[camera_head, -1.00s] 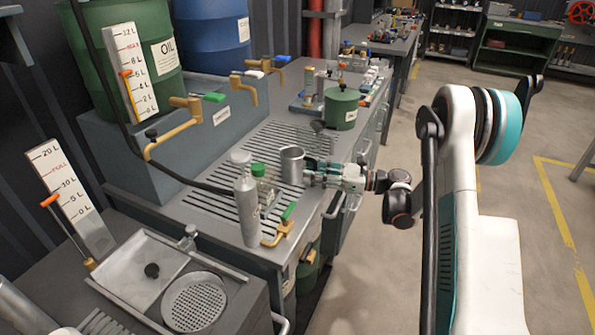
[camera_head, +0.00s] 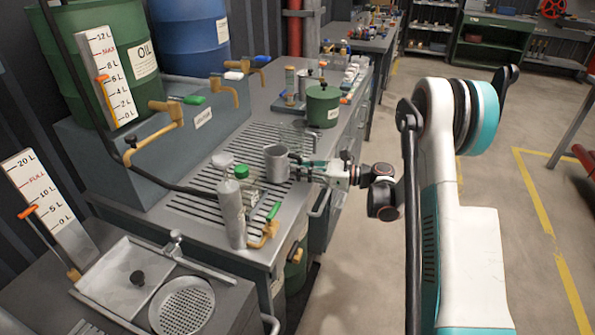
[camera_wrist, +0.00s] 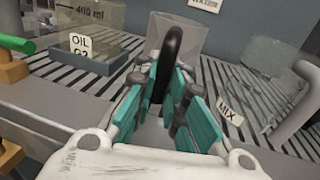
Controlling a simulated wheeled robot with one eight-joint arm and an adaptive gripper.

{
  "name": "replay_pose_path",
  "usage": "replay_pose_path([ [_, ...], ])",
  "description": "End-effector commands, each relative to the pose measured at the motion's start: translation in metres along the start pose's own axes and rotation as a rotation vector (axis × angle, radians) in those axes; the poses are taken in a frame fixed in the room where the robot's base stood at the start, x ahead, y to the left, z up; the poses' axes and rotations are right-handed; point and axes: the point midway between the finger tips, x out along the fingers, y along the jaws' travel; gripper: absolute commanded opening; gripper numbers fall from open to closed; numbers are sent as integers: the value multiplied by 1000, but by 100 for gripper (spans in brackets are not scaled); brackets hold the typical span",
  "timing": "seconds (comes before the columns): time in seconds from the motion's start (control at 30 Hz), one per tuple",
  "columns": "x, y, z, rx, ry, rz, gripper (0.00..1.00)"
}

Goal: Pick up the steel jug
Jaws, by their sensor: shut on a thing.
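The steel jug (camera_head: 276,164) is a grey, open-topped cylinder, upright over the slatted drip grate of the bench. In the wrist view the jug (camera_wrist: 188,32) is straight ahead, with its black handle (camera_wrist: 172,52) towards me. My gripper (camera_head: 296,169) reaches it from the right. In the wrist view the teal fingers of my gripper (camera_wrist: 168,92) are on both sides of the handle and shut on it. My fingers hide the jug's lower part, so I cannot tell if its base touches the grate.
A clear vessel (camera_wrist: 255,82) labelled MIX is close on the right in the wrist view. A green pot (camera_head: 323,106) stands further back. Brass taps (camera_head: 226,90) overhang the grate.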

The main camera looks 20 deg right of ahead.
Motion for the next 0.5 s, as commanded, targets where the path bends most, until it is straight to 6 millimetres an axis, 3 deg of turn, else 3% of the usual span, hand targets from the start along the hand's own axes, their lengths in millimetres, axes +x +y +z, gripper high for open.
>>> replay_pose_path([
  [0.5,0,0,56,0,-1,0,0],
])
